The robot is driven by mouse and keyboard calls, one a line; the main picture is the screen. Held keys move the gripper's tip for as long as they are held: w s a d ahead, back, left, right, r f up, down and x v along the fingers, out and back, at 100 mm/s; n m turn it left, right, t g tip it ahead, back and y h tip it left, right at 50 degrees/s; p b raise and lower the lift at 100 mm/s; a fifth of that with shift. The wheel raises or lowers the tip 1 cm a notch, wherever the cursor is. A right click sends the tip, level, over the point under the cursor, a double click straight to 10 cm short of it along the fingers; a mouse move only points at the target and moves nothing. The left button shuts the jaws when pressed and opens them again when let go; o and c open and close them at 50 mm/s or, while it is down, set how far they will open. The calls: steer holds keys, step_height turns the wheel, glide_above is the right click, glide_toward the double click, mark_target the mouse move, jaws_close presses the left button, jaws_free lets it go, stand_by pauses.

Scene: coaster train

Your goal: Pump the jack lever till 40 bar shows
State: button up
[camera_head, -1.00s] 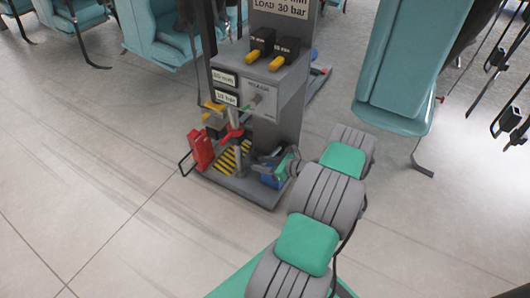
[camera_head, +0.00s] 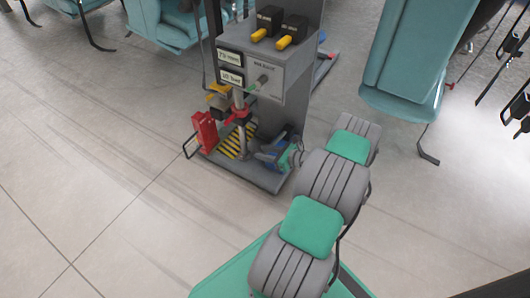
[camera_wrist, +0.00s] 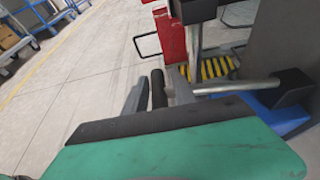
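The jack unit (camera_head: 270,75) stands on a grey base in the head view. Its upper label ends in "mm"; its lower display (camera_head: 231,77) ends in "bar", with small digits that look like 10 or 15. My gripper (camera_head: 268,152) is low at the base's right side, beside a blue part (camera_head: 262,160). In the wrist view a silver rod (camera_wrist: 235,87) runs left from a dark block. A black grip (camera_wrist: 158,88), apparently the lever's, lies between the two grey fingers of my gripper (camera_wrist: 159,95). I cannot tell whether they press on it.
A red box (camera_head: 204,131) and yellow-black striped plate (camera_head: 238,142) are on the base. Two yellow-tipped switches (camera_head: 272,38) sit on top of the unit. Teal seats (camera_head: 410,60) stand at right and back left. The floor at left is clear.

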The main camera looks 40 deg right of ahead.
steer(key=o, duration=0.3)
steer(key=shift+s+a+f, duration=0.1)
steer(key=shift+s+f, duration=0.05)
steer(key=shift+f, duration=0.7)
steer(key=shift+o, duration=0.2)
steer(key=r+p+v, duration=0.1)
steer(key=p+v, duration=0.2)
steer(key=v, duration=0.5)
steer(key=shift+w+r, duration=0.2)
steer(key=shift+w, duration=0.1)
steer(key=shift+r, duration=0.1)
stand_by(1.1)
